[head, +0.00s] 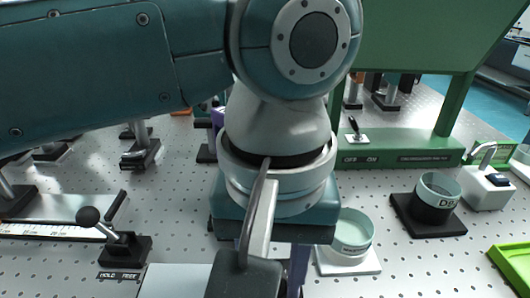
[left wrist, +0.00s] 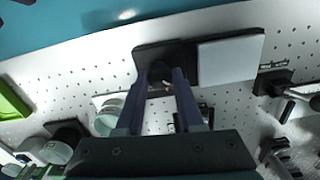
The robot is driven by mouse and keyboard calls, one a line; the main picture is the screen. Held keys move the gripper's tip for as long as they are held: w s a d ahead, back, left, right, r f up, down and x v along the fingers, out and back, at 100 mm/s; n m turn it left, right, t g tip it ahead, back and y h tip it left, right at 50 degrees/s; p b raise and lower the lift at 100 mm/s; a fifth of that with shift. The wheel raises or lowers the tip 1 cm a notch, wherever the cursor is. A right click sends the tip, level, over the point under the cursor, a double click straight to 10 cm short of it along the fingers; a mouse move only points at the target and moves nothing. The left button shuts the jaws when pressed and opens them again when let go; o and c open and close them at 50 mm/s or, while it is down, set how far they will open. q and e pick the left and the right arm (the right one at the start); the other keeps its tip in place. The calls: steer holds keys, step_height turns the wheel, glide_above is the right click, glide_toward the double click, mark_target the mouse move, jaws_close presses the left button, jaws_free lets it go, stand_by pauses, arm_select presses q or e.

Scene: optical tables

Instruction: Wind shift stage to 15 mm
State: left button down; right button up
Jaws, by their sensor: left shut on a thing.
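My left gripper (left wrist: 168,88) points down in the middle of the head view, over the front of the table. In the left wrist view its two dark fingers are closed on a small part at a dark block (left wrist: 148,56); that part is mostly hidden. In the head view a dark block (head: 243,278) with an upright grey bar (head: 262,222) stands in front of the gripper. A pale plate (head: 176,282) adjoins the block. A white scale (head: 40,232) lies at the left, its reading too small to tell. A black ball-knob lever (head: 92,217) stands by a HOLD/FREE label. My right gripper is out of view.
A pale-rimmed round cup (head: 353,232) stands just right of the gripper. Farther right are a dark-based cup (head: 436,198), a white device (head: 486,188) and a green tray (head: 514,262). A green frame (head: 405,150) stands behind. Posts occupy the back left.

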arm_select(q)
steer(key=m+p, duration=0.2)
steer(key=shift+r+m+p, duration=0.3)
steer(key=shift+m, duration=0.1)
steer(key=m+p, duration=0.2)
steer(key=shift+m, duration=0.3)
steer(key=m+p, duration=0.1)
steer(key=m, duration=0.2)
steer(key=shift+f+m+p, duration=0.15)
steer(key=shift+m+p, duration=0.15)
steer(key=m+p, duration=0.1)
steer(key=m, duration=0.2)
steer(key=shift+m, duration=0.3)
steer(key=m, duration=0.3)
steer(key=shift+m+p, duration=0.3)
steer(key=shift+m, duration=0.1)
steer(key=m, duration=0.3)
steer(key=shift+d+m, duration=0.1)
steer(key=shift+m, duration=0.2)
steer(key=m, duration=0.4)
steer(key=shift+f, duration=0.1)
steer(key=shift+m, duration=1.8)
